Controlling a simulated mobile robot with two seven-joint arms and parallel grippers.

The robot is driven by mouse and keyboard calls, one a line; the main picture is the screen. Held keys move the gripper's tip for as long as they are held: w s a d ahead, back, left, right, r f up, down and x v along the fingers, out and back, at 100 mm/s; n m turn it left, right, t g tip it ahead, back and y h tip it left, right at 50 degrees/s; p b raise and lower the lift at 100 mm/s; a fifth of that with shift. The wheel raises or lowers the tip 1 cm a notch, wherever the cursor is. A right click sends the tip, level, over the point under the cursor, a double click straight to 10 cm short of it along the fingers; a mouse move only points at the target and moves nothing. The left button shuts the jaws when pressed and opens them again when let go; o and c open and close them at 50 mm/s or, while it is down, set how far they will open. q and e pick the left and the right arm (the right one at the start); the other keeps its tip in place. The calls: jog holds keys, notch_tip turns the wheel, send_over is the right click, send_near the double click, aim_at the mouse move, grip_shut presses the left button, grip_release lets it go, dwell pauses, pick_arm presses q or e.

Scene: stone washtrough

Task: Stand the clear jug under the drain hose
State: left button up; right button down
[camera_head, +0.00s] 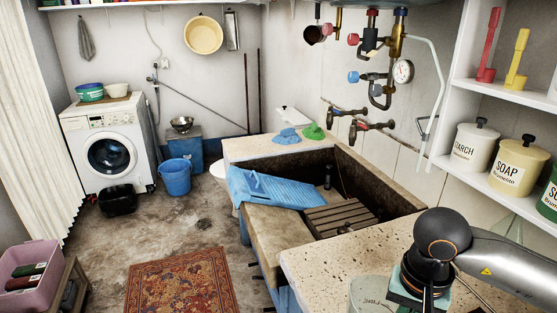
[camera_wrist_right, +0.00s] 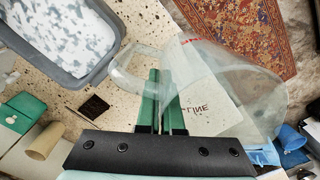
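The clear jug (camera_head: 368,294) is at the bottom edge of the head view, over the speckled stone ledge, its lower part cut off. In the right wrist view the clear jug (camera_wrist_right: 225,90) lies across the picture, its handle at the green fingers. My right gripper (camera_wrist_right: 160,100) has its fingers close together on the jug's handle. I cannot tell whether the jug touches the ledge. A pale drain hose (camera_head: 437,90) arcs from the brass valves and hangs down along the tiled wall, its lower end above the ledge behind the trough. My left gripper is not in view.
The stone trough (camera_head: 268,236) holds a slatted wooden board (camera_head: 342,215) and a blue washboard-like piece (camera_head: 275,188). Shelves with canisters (camera_head: 478,147) stand right. A grey basin (camera_wrist_right: 62,40) with white suds is beside the jug.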

jog(key=n, duration=0.5)
jog(key=shift+a+n, duration=0.25)
jog(key=shift+n, duration=0.05)
